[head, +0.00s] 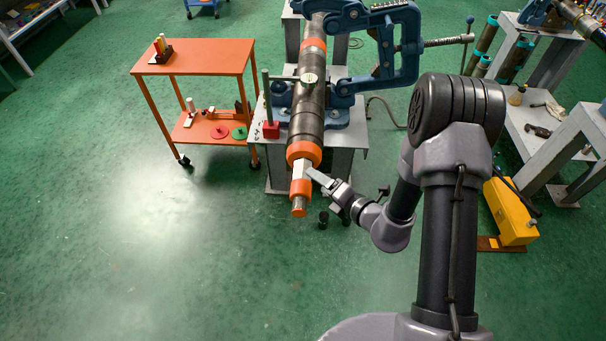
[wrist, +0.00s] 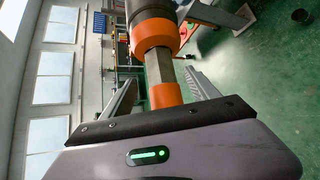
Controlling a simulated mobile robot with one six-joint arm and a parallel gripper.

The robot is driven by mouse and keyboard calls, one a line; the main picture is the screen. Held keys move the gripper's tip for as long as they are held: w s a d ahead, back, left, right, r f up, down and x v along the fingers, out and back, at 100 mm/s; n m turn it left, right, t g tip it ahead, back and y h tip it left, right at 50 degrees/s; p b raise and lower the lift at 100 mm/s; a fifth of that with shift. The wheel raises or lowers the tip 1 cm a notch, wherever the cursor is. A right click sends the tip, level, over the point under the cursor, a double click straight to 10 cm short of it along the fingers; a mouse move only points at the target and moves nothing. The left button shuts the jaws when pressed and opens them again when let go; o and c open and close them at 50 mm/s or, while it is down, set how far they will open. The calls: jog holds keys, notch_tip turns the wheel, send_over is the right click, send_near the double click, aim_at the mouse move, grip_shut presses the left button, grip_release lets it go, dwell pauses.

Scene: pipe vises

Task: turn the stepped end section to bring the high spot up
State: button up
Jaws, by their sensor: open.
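The pipe (head: 307,106) lies in the blue vise (head: 398,45), with a round dial gauge (head: 309,79) on top of it. My gripper (head: 314,175) is at the right side of the bare metal part. In the wrist view the stepped section (wrist: 158,66) runs between the two open fingers (wrist: 160,95), with a finger on each side. I cannot tell whether either finger touches it.
An orange cart (head: 195,57) with small tools stands at the left. A grey bench (head: 548,120) and a yellow case (head: 510,212) are at the right. A small dark cup (head: 323,219) is on the floor below the pipe end. The green floor at front left is clear.

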aim_at(304, 158)
jog(key=b+x, duration=0.1)
jog(key=x, duration=0.7)
jog(key=shift+w+a, duration=0.1)
jog(key=shift+a, duration=0.05)
jog(key=shift+f+b, duration=0.1)
jog(key=shift+b, duration=0.2)
jog(key=c, duration=1.4)
